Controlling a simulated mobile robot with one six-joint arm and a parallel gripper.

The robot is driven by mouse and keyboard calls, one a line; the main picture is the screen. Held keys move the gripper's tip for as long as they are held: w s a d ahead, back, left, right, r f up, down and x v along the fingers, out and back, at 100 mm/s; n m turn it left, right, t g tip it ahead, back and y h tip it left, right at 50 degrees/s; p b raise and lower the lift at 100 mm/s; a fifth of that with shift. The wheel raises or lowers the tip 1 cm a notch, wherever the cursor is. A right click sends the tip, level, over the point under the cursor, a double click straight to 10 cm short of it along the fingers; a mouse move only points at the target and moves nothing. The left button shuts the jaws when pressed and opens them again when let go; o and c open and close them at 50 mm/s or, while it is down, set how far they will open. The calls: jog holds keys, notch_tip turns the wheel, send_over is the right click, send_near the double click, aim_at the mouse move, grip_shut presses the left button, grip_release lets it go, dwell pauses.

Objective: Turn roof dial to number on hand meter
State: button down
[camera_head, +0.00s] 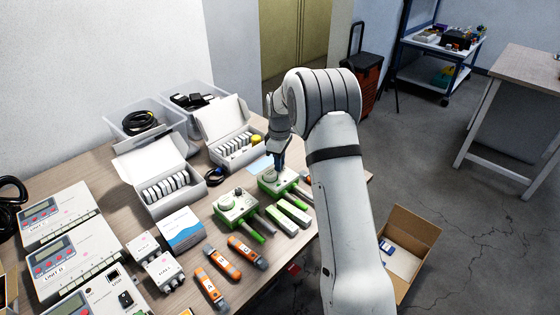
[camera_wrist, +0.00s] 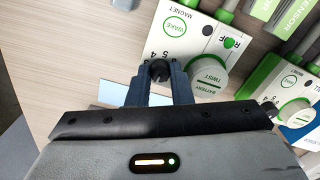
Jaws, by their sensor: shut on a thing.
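The roof sensor (camera_wrist: 205,35) is a white box with green trim; its label reads partly as ROOF in the wrist view. Its small dark dial (camera_wrist: 160,70) has printed numbers around it, 4 and 5 among them; the pointer is too small to read. My gripper (camera_wrist: 161,82) has one finger on each side of the dial and is shut on it. In the head view my gripper (camera_head: 279,160) points down at the far green-and-white sensor (camera_head: 272,187). Two orange hand-held devices (camera_head: 211,287) (camera_head: 246,251) lie on the table; which is the hand meter and its number I cannot tell.
A second green-and-white sensor (camera_head: 238,207) stands close to the left. Green-and-grey bars (camera_head: 290,214) lie just in front. Open white boxes (camera_head: 160,180), clear bins (camera_head: 150,112) and grey control units (camera_head: 62,255) fill the table's back and left. A cardboard box (camera_head: 412,232) is on the floor.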

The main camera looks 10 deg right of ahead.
jog(key=shift+m, duration=0.3)
jog(key=m, duration=0.5)
jog(key=shift+m+p, duration=0.3)
jog(key=shift+p, duration=0.05)
jog(key=m, duration=1.3)
jog(key=shift+m+p, duration=0.3)
jog(key=m, duration=0.7)
jog(key=c, duration=1.6)
grip_release()
jog(key=shift+o, duration=0.2)
